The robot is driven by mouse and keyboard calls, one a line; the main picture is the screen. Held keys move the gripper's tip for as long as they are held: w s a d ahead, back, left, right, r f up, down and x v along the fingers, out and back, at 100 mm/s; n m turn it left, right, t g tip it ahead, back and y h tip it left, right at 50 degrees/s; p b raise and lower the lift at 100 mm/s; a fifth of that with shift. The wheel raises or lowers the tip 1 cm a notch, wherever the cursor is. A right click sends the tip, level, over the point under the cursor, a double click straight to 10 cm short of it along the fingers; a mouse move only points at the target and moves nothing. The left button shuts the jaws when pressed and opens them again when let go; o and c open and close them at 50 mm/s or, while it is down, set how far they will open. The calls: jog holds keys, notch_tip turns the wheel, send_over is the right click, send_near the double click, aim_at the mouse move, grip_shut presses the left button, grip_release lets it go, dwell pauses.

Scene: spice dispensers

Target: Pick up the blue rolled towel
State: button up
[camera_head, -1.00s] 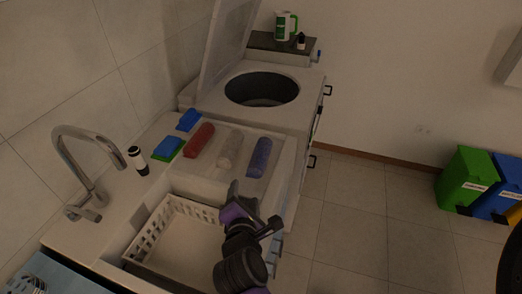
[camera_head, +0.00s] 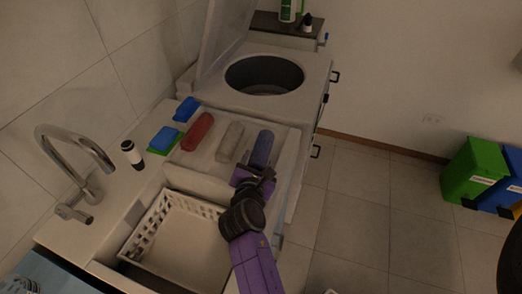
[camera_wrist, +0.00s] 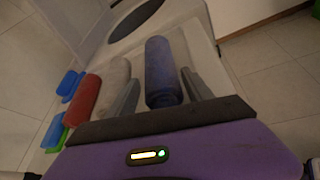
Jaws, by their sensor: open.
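The blue rolled towel (camera_head: 262,149) lies on the counter top, the rightmost of three rolled towels. My gripper (camera_head: 257,172) is at the near end of the blue towel and hides that end in the head view. In the wrist view the blue towel (camera_wrist: 162,72) lies ahead, its near end between the two open grey fingers (camera_wrist: 160,92). Gaps show on both sides of it there; I cannot tell how high the fingers are above the counter.
A grey-white rolled towel (camera_head: 230,142) and a red one (camera_head: 198,131) lie to the left. Blue and green sponges (camera_head: 165,138) lie further left. A white basket (camera_head: 150,232) stands in front, and an open-lidded washer (camera_head: 300,58) behind. A faucet (camera_head: 75,150) is at left.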

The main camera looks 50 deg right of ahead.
jog(key=shift+x, duration=1.55)
jog(key=shift+f, duration=0.1)
jog(key=shift+c, duration=0.5)
jog(key=c, duration=1.1)
jog(key=shift+c, duration=0.2)
